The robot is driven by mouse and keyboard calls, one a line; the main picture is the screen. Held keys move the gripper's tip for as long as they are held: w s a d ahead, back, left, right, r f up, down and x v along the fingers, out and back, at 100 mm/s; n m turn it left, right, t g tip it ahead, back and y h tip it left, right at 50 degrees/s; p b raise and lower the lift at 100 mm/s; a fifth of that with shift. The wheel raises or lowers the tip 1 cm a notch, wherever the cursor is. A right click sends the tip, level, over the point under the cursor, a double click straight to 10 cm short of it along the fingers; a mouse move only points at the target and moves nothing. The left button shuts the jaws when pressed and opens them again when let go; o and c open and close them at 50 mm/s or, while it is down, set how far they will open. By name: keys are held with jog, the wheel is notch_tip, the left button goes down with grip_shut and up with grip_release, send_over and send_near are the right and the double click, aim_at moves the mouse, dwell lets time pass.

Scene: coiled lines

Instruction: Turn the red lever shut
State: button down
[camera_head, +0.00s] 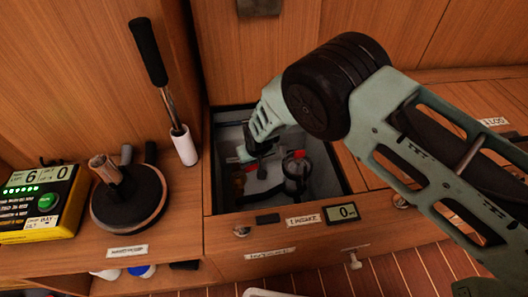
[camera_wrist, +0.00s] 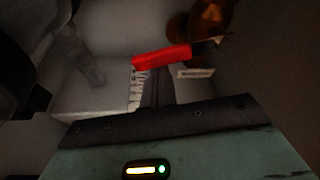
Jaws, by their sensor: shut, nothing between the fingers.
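The red lever (camera_wrist: 162,57) shows in the wrist view as a short red bar lying nearly level, its right end slightly higher. It sits just beyond the tips of my gripper (camera_wrist: 156,80), which is shut and empty. I cannot tell whether the fingertips touch it. In the head view my gripper (camera_head: 260,170) reaches down into an open recess (camera_head: 328,180) in the wooden bench. A small red patch beside the fingers there may be the lever, mostly hidden by my gripper.
A dark cylinder with a red top (camera_head: 299,155) stands inside the recess, right of my gripper. Recess walls lie close around. A small display (camera_head: 341,212) sits at the front edge.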

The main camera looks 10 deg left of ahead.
jog(key=shift+s+d+m+p, duration=0.3)
jog(key=shift+s+d+m, duration=0.25)
jog(key=shift+m, duration=0.35)
jog(key=shift+s+d+f, duration=0.1)
jog(key=shift+s, duration=0.2)
